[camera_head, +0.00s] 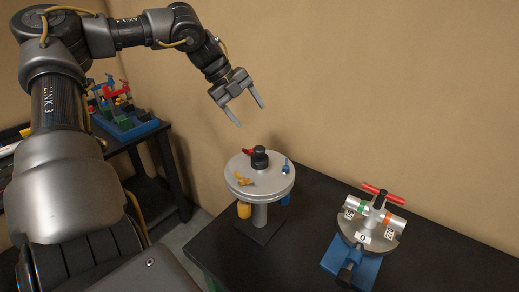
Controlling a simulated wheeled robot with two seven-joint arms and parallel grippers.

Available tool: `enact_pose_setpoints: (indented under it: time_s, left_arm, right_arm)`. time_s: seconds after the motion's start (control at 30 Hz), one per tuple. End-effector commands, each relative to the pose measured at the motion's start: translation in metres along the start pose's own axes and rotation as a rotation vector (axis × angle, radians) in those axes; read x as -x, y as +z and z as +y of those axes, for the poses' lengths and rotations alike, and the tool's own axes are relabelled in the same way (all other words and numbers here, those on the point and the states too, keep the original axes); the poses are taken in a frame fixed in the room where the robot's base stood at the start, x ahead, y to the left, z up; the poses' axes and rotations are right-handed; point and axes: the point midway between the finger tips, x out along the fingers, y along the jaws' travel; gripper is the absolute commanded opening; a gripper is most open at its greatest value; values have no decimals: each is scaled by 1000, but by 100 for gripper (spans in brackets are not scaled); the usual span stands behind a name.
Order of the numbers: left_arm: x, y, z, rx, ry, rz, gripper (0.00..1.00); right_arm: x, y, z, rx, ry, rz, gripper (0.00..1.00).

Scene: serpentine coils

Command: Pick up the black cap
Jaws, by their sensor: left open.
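The black cap (260,157) appears to be the dark round knob standing on top of a grey round stand, near its middle. My left gripper (251,112) is open and empty. It hangs in the air above and a little left of the cap in the picture, apart from it, with its fingers pointing down and slightly right. My right gripper is not in view.
The round stand (274,187) also carries small red, yellow and blue levers. A valve device (376,214) with a red handle sits on a blue base at the right. Bare black table (290,262) lies between them. A blue tray of parts (125,128) stands on a side table.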

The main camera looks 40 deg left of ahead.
Motion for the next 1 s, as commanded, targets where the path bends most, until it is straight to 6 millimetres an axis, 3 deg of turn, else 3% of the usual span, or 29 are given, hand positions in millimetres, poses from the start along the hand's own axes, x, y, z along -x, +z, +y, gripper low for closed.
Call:
enact_pose_setpoints:
  time_s: [0.03, 0.1, 0.2, 0.33, 0.47, 0.67, 1.0]
  left_arm:
    - [11, -32, -9, -72, 93, -12, 68]
    - [20, -68, -12, -142, 205, -25, 68]
    - [29, -106, -10, -214, 344, -53, 68]
    - [37, -136, -4, -269, 467, -87, 68]
    - [40, -148, 0, -291, 524, -104, 68]
    - [37, -150, 3, -294, 536, -106, 68]
    - [-3, -142, 25, -294, 535, -105, 68]
  right_arm:
    - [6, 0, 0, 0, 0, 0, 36]
    - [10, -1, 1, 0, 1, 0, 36]
    - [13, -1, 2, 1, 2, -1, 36]
    - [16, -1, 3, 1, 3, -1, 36]
    - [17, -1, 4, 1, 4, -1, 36]
    - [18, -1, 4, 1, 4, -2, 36]
    - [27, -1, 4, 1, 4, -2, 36]
